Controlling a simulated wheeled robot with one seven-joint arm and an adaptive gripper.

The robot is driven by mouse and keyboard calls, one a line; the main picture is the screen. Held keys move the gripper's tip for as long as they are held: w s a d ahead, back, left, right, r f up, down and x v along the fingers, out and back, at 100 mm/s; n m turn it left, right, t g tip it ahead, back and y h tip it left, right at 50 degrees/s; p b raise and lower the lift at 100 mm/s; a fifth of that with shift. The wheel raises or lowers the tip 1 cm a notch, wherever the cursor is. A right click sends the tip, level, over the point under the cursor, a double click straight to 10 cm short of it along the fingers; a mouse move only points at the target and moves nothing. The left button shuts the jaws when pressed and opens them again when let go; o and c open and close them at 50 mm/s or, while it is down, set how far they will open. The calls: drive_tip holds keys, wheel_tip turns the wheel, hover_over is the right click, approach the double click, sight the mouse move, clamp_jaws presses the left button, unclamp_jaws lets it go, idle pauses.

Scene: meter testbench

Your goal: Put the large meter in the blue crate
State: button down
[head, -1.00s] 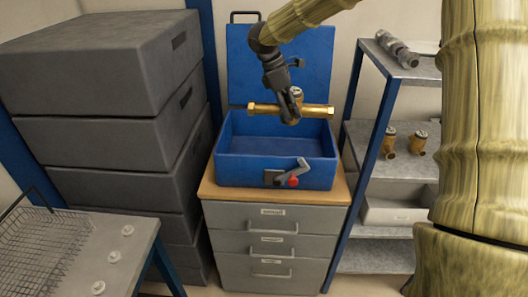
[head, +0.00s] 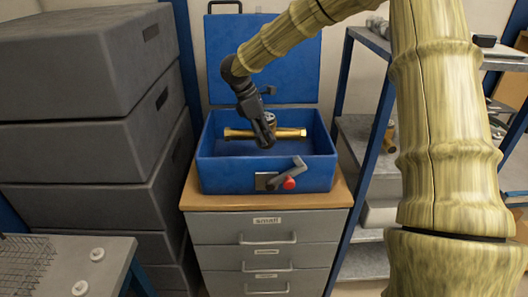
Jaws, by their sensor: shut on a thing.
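The large meter (head: 291,132) is a long brass pipe body with a round register at its middle. It lies level, inside the outline of the blue crate's opening, at about rim height or a little below. My gripper (head: 266,140) is shut on the meter at its middle and hides part of the register. The blue crate (head: 225,176) stands open on the wooden top of a drawer cabinet, its lid raised behind. I cannot tell whether the meter touches the crate floor.
A lever with a red knob (head: 289,183) sits on the crate's front. Grey stacked boxes (head: 85,130) stand at the left. A metal shelf (head: 365,150) stands at the right. A table with a wire basket (head: 22,262) is at the lower left.

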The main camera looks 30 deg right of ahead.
sight(252, 130)
drive_tip(key=shift+f+p, duration=0.9)
drive_tip(key=shift+f, duration=3.9)
drive_tip(key=shift+c, duration=1.5)
unclamp_jaws()
drive_tip(key=shift+f, duration=0.15)
drive_tip(key=b+v, duration=0.2)
drive_tip(key=v, duration=1)
drive_tip(key=shift+d, duration=0.1)
